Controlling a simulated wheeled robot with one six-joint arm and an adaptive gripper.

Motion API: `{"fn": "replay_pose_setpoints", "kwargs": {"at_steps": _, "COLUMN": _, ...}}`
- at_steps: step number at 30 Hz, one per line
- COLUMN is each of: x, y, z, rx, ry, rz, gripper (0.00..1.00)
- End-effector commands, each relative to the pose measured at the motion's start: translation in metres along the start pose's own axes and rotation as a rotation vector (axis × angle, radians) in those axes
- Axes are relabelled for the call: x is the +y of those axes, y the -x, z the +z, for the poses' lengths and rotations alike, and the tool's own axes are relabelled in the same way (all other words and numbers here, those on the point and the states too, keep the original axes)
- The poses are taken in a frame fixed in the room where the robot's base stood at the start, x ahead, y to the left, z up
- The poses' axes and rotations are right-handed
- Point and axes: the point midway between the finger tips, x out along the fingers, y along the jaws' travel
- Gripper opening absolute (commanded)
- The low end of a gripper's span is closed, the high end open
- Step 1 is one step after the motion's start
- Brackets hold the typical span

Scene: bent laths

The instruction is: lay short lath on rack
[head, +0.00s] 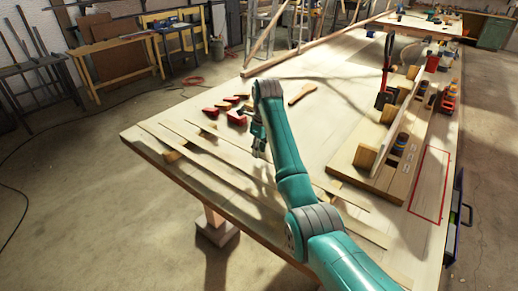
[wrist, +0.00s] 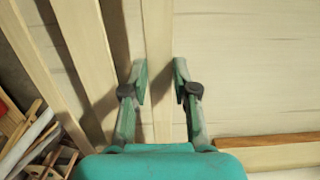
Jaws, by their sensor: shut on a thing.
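My gripper (head: 259,148) points down over the left part of the workbench. It is shut on a pale lath, which runs between the fingers in the wrist view (wrist: 158,65). The lath's far end leaves the top of that view, so its full length cannot be told. In the head view my arm hides part of it. Other long pale laths (head: 200,165) lie to its left across the bench, resting on small wooden blocks (head: 172,155). On the right, a long wooden stand with upright blocks (head: 365,157) may be the rack.
Red-and-wood clamps or tools (head: 237,117) lie just beyond my gripper. A wooden piece (head: 302,93) lies past them. A red outline (head: 428,186) marks bare bench at the right, near the edge. The bench middle (head: 335,125) is mostly clear.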

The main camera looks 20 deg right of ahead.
Motion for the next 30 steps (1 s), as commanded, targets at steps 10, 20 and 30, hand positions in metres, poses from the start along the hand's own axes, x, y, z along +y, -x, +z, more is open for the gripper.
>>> {"fn": "replay_pose_setpoints", "kwargs": {"at_steps": 10, "x": -0.0001, "y": -0.0034, "z": -0.0003, "rx": 0.000, "ry": 0.000, "rz": 0.000, "gripper": 0.00}}
{"fn": "replay_pose_setpoints", "kwargs": {"at_steps": 20, "x": -0.0001, "y": -0.0059, "z": -0.0006, "rx": 0.000, "ry": 0.000, "rz": 0.000, "gripper": 0.56}}
{"fn": "replay_pose_setpoints", "kwargs": {"at_steps": 30, "x": 0.0000, "y": -0.0061, "z": -0.0007, "rx": 0.000, "ry": 0.000, "rz": 0.000, "gripper": 0.67}}
